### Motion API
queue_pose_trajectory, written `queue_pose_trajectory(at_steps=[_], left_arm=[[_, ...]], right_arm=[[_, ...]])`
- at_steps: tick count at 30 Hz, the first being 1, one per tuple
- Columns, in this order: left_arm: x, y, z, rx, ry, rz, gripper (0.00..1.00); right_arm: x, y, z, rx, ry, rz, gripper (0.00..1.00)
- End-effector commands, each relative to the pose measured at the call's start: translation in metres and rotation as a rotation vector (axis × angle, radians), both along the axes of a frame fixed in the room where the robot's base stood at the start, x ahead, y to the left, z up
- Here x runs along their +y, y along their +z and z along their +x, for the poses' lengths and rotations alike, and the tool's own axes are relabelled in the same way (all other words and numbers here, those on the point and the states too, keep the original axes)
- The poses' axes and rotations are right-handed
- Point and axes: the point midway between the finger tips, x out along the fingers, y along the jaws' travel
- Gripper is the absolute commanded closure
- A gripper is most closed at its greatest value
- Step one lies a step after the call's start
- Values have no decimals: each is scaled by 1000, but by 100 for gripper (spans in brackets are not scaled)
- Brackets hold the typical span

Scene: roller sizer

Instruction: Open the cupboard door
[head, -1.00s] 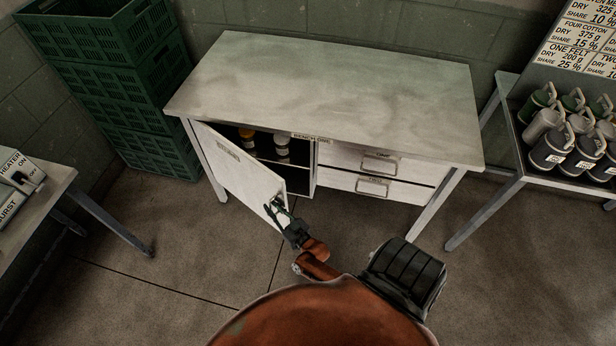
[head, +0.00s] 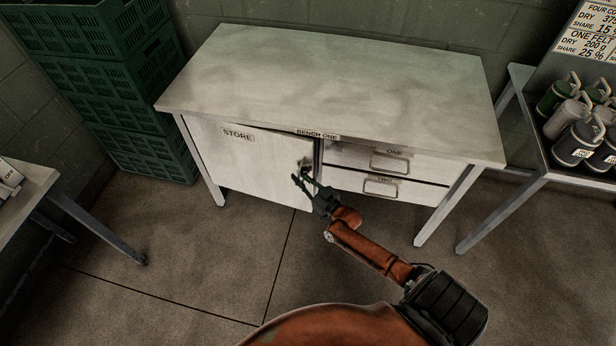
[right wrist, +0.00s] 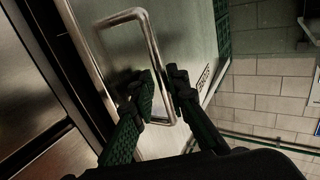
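The cupboard door (head: 250,165) is a pale panel labelled STORE on the left of the bench. It stands almost closed, with a narrow dark gap along its top and right edges. Its metal bar handle (right wrist: 108,20) is near the door's right side. My right gripper (head: 305,176) is at the handle. In the right wrist view its two dark fingers (right wrist: 160,85) are on either side of the long bar and look closed on it. The inside of the cupboard is hidden. My left gripper is in neither view.
The bench (head: 330,80) has a bare top and two shut drawers (head: 390,175) right of the door. Green crates (head: 110,90) stand at the left, a side table (head: 30,190) at front left, and a rack of bottles (head: 580,130) at right. The floor in front is clear.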

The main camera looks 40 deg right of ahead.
Motion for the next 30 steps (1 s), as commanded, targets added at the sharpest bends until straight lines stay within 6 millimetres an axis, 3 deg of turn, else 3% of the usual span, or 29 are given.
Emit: queue_pose_trajectory(at_steps=[5,15,30], left_arm=[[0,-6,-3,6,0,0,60],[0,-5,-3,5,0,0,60],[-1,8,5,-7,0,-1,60]], right_arm=[[0,0,10,0,12,0,85],[0,2,10,-1,12,0,85],[0,2,-22,0,12,1,85]])
